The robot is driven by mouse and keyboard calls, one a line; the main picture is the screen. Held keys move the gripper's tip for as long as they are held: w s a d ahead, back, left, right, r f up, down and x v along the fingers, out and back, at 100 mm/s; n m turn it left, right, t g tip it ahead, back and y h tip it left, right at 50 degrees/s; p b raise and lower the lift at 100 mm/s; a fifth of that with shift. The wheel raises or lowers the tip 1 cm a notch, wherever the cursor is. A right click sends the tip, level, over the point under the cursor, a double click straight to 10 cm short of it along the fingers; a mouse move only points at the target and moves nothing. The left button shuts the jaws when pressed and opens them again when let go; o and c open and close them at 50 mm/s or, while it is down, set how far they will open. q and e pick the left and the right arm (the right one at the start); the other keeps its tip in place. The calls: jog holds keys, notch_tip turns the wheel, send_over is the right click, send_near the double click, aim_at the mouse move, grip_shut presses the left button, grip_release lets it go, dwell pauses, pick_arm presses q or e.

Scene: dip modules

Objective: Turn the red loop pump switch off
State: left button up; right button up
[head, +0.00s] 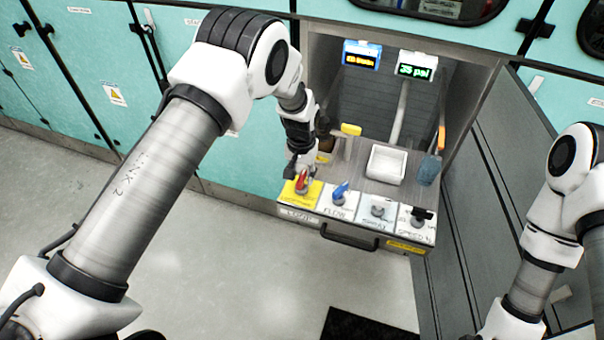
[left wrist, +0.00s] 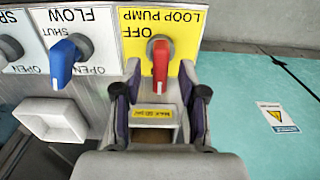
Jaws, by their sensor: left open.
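The red loop pump switch (head: 302,182) sits on the yellow panel (head: 291,197) at the left end of the control row. In the left wrist view its red handle (left wrist: 160,65) points down the picture, toward my gripper, and the "OFF" label (left wrist: 134,32) shows upside down to its left. My left gripper (left wrist: 163,92) is open, with its dark fingertips to either side of the handle's end and a gap on both sides. In the head view my left gripper (head: 298,168) is just behind the switch. My right gripper is out of view.
The blue flow handle (head: 340,192) is close beside the red switch. A grey spray knob (head: 377,210) and a dark speed switch (head: 420,214) follow to the right. A white basin (head: 386,164) lies behind them. An open door (head: 490,200) bounds the bay on the right.

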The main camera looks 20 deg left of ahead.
pick_arm(q)
jog(key=shift+w+f, duration=0.2)
jog(key=shift+f, duration=0.3)
jog(key=shift+s+r, duration=0.15)
jog(key=c, duration=0.3)
grip_shut()
